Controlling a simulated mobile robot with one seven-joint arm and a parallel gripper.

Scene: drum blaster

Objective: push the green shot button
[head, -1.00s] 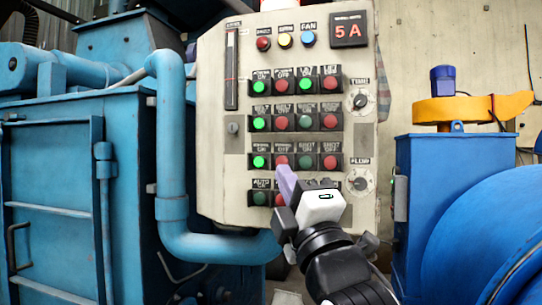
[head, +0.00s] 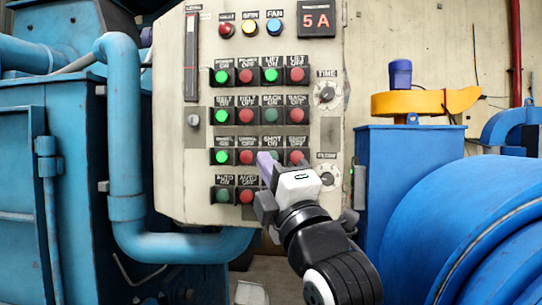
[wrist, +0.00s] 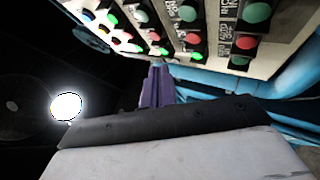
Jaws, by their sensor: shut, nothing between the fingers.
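The shot-on button (head: 276,154) is a dark green, unlit button in the third row of the panel, under a "SHOT ON" label. The red shot-off button (head: 296,156) is to its right. My gripper (head: 265,160) has purple fingers, shut and empty. In the head view its tips overlap the left part of the green shot button and hide some of it. I cannot tell whether they touch it. The wrist view shows the shut fingers (wrist: 157,84) pointing at the panel's tilted button rows; which button is the shot one is unclear there.
The cream control panel (head: 168,150) holds several rows of green and red buttons, with dials at the right. The red wheel-off button (head: 246,157) is just left of the fingertips. A blue pipe (head: 124,160) runs left of the panel, and blue machinery (head: 450,230) is at right.

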